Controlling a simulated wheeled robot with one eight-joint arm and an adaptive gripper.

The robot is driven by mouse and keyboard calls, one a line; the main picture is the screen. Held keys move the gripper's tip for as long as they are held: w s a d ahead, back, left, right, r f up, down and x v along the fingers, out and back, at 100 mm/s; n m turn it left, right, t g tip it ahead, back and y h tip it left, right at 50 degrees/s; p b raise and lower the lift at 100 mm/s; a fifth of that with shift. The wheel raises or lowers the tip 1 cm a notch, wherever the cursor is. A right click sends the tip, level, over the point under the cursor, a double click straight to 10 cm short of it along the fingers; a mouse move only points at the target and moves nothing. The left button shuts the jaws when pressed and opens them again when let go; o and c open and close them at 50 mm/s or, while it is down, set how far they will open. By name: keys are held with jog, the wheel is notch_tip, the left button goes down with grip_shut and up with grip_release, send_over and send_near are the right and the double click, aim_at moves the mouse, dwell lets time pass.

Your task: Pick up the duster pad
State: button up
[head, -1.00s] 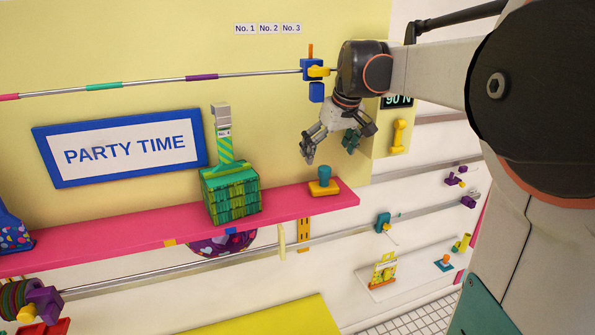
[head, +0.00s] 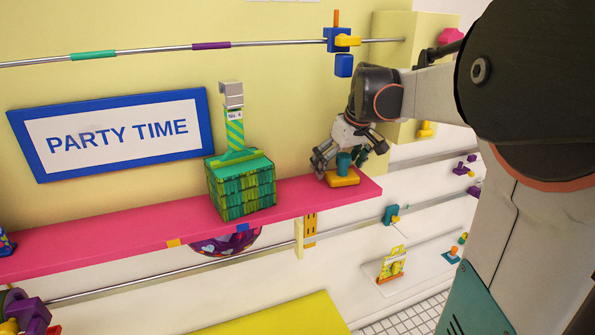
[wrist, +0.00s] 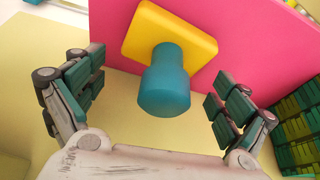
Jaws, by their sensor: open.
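The duster pad is a flat yellow square with a teal knob handle. In the head view the duster pad (head: 343,180) lies on the right end of the pink shelf (head: 120,226). In the wrist view the yellow pad and its teal knob (wrist: 165,85) are near the top centre. My gripper (head: 345,163) is open, with its fingers on either side of the knob. In the wrist view there is clear space between the knob and each finger of my gripper (wrist: 155,92).
A green patterned box (head: 242,190) stands on the shelf left of my gripper; it also shows in the wrist view (wrist: 298,125). A yellow wall is behind, with a framed PARTY TIME sign (head: 112,132). A metal rail (head: 150,289) runs below the shelf.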

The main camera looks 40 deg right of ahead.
jog(key=shift+w+f, duration=0.25)
jog(key=shift+f, duration=0.25)
jog(key=shift+s+r, duration=0.3)
jog(key=shift+s, duration=0.45)
jog(key=c, duration=0.3)
jog(key=shift+w+f, duration=0.1)
jog(key=shift+w, duration=0.3)
jog(key=c, duration=0.8)
jog(key=shift+s, duration=0.2)
jog(key=shift+c, duration=0.8)
jog(key=shift+w, duration=0.1)
